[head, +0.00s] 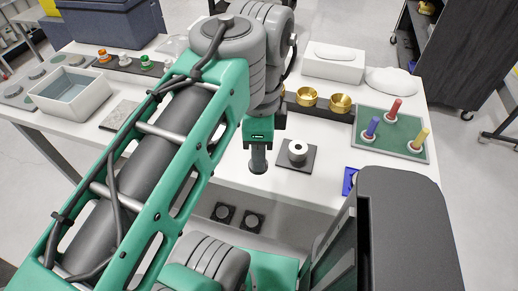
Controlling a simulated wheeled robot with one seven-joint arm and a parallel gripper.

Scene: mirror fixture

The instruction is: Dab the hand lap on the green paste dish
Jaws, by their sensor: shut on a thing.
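My gripper (258,144) is over the front middle of the white table, pointing down. It is shut on a dark grey cylinder (258,161), which looks like the hand lap; the fingers themselves are hard to make out. The lap's lower end is near the tabletop, and I cannot tell whether it touches. The green paste dish (146,63) appears to be the small green-topped piece at the right end of a dark strip (122,65) at the back left. It is well away from my gripper, beyond my arm.
A white ring piece on a dark square pad (309,163) is just right of my gripper. Brass cups (307,96) stand behind it. A green tray (380,150) with coloured pegs is at the right. A pale bin (84,105) and a speckled plate (120,115) are at the left.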

